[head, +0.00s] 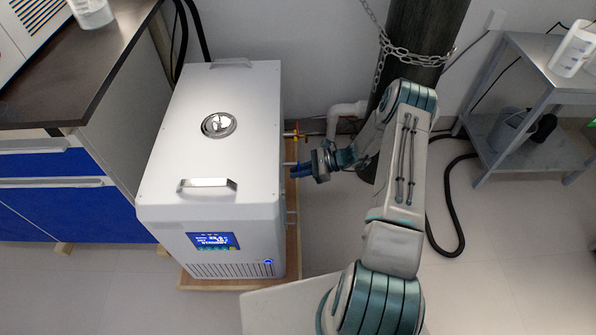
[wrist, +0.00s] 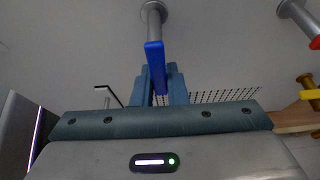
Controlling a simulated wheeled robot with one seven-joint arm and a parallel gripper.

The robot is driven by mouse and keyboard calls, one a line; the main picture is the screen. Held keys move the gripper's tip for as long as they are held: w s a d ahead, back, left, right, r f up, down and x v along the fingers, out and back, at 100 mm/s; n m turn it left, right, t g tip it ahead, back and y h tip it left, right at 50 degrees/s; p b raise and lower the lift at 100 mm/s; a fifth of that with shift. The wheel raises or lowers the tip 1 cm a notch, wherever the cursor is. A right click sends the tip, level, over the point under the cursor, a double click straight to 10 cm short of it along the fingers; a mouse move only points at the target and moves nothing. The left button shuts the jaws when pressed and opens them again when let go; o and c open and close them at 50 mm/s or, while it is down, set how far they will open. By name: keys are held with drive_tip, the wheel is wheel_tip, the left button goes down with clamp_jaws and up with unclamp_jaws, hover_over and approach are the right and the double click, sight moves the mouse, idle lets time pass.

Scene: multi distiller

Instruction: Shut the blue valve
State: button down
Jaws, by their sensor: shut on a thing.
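The blue valve (wrist: 154,58) shows in the wrist view as a bright blue lever on a grey metal pipe stub (wrist: 152,14). My gripper (wrist: 160,72) has its two darker blue fingers on either side of the lever and is shut on it. In the head view my gripper (head: 302,170) is at the right side of the white chiller box (head: 214,155). There I cannot make out the valve apart from the blue fingers.
In the wrist view a red-tipped valve (wrist: 315,42) and a yellow valve handle (wrist: 310,94) are at the right. A dark pillar with a chain (head: 425,45) stands behind my arm. A grey metal cart (head: 535,85) and black hose (head: 455,215) are at the right.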

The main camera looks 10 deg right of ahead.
drive_tip(key=c, duration=1.4)
unclamp_jaws()
drive_tip(key=shift+c, duration=0.2)
drive_tip(key=p+v, duration=0.2)
drive_tip(key=v, duration=1.1)
drive_tip(key=shift+d, duration=0.35)
drive_tip(key=shift+r+p, duration=0.2)
drive_tip(key=shift+p, duration=0.1)
drive_tip(key=s+a+r+n+g+h+p, duration=0.1)
drive_tip(key=s+a+r+n+h+p, duration=0.2)
drive_tip(key=r, duration=0.9)
drive_tip(key=s+a+r+n+g+h+p, duration=0.25)
drive_tip(key=r+n+p, duration=0.2)
drive_tip(key=r, duration=0.75)
drive_tip(key=s+a+r+n+g+h+p, duration=0.1)
drive_tip(key=s+a+r+n+h+p, duration=0.3)
drive_tip(key=r, duration=0.8)
drive_tip(key=s+a+r+n+t+h+p, duration=0.1)
drive_tip(key=s+r+n+t+h+p, duration=0.1)
drive_tip(key=s+r+n+p, duration=0.2)
drive_tip(key=s+a+r+n+t+h+p, duration=0.1)
drive_tip(key=s+r+n+p, duration=0.3)
drive_tip(key=s+r+p, duration=0.6)
wheel_tip(320, 180, up, 10)
drive_tip(key=shift+s+a+r+n+t+h, duration=0.1)
drive_tip(key=shift+s+a+n+t+h, duration=0.3)
drive_tip(key=shift+s+t, duration=0.4)
